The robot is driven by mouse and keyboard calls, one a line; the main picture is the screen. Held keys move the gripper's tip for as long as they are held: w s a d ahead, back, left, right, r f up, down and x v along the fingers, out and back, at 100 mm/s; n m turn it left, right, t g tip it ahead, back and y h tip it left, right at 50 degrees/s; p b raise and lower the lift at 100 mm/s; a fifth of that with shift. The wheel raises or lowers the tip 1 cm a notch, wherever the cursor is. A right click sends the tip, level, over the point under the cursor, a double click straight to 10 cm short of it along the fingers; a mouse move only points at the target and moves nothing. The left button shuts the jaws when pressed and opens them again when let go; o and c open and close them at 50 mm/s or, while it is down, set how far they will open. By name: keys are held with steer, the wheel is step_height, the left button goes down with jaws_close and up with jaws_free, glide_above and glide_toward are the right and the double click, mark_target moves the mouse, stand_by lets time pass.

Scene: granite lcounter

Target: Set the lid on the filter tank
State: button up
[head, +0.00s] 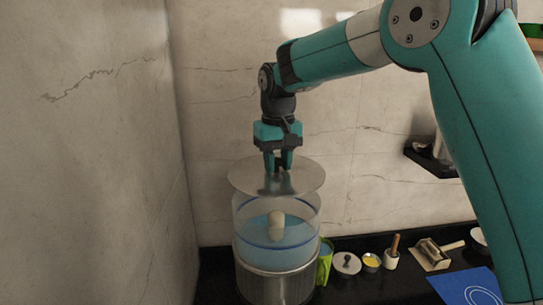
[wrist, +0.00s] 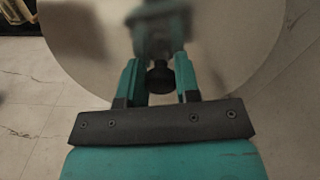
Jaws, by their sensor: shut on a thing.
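The lid (head: 303,176) is a flat, round metal disc that looks nearly level. My gripper (head: 278,165) is above it, shut on its knob; in the wrist view my gripper (wrist: 159,75) has its two fingers on either side of the dark knob (wrist: 160,79). The lid (wrist: 85,50) fills much of the wrist view and mirrors the gripper. The filter tank (head: 277,270) is directly below, with a ribbed metal base and a clear upper part. Inside it are blue water and a pale upright filter (head: 276,225).
Right of the tank on the dark counter are a green item (head: 325,262), a small pot (head: 347,263), a yellow-filled bowl (head: 371,261), a mortar (head: 391,259), a wooden-handled tool (head: 433,255) and a blue mat (head: 466,287). Walls stand close at left and behind; a dark shelf (head: 431,161) is at right.

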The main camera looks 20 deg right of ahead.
mark_target(278, 173)
steer(key=shift+f+b, duration=2.15)
steer(key=shift+f, duration=0.2)
steer(key=shift+s+p, duration=0.15)
steer(key=shift+p, duration=0.15)
steer(key=shift+f+b, duration=0.65)
steer(key=shift+f, duration=0.5)
steer(key=o, duration=1)
steer(key=shift+r, duration=0.1)
step_height(278, 173, up, 17)
steer(key=b, duration=0.2)
steer(key=s+a+f+n+y+b, duration=0.2)
steer(key=s+f+b, duration=0.3)
steer(key=s+f, duration=0.9)
steer(key=s+a+f+n+y+b, duration=0.2)
steer(key=s+f+n+b, duration=0.2)
steer(key=s+f, duration=1.1)
steer(key=shift+s+a+f+b, duration=0.25)
steer(key=shift+s+a+b, duration=0.05)
steer(key=shift+s+b, duration=0.9)
